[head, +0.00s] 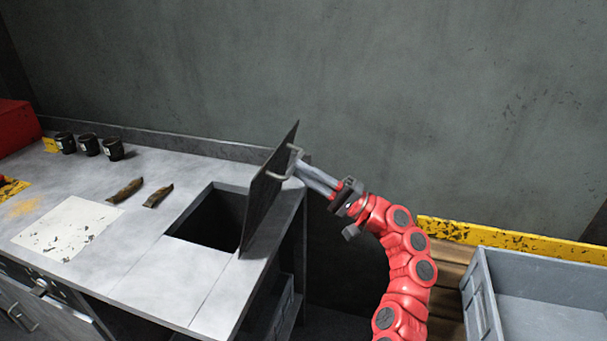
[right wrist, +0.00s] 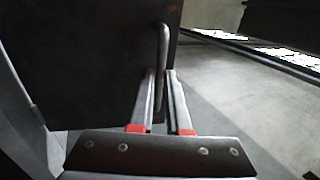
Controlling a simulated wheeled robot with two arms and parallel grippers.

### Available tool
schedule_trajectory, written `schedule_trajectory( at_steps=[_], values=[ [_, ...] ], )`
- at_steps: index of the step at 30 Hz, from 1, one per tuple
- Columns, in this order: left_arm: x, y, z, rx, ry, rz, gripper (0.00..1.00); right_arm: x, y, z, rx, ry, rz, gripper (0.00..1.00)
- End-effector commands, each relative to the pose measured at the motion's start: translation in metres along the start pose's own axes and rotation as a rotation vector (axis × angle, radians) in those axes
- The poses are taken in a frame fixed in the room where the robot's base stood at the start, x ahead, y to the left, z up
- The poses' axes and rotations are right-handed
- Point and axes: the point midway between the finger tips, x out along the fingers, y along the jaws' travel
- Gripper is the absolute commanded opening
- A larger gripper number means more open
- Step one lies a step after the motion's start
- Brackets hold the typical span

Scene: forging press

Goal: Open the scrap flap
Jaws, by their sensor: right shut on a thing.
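The scrap flap (head: 266,196) is a dark flat plate standing steeply up at the right side of a square dark opening (head: 212,217) in the bench top. Its bar handle (head: 287,163) is on the right-hand face. My right gripper (head: 298,167) is shut on the handle. In the right wrist view the dark flap (right wrist: 90,60) fills the left, and the gripper fingers (right wrist: 162,85) close around the handle (right wrist: 163,60). My left gripper is not in view.
The grey bench (head: 140,285) carries several black cups (head: 88,145), two brown metal pieces (head: 125,191) and a pale worn sheet (head: 66,228). A grey bin (head: 545,300) stands at the lower right, near a yellow rail (head: 520,240). A grey wall stands behind.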

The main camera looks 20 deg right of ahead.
Motion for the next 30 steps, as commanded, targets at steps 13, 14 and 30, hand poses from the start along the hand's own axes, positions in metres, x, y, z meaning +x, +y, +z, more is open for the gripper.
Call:
schedule_trajectory(
  at_steps=[13, 14, 30],
  values=[
    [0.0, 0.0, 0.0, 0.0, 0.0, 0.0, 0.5, 0.0, 0.0, 0.0, 0.0, 0.0, 0.001, 0.45],
    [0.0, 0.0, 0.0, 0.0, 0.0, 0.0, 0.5, 0.0, 0.0, 0.0, 0.0, 0.0, 0.001, 0.45],
    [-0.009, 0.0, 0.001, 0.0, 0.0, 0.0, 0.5, -0.071, 0.002, -0.001, 0.0, 0.005, 0.0, 0.45]
  ],
)
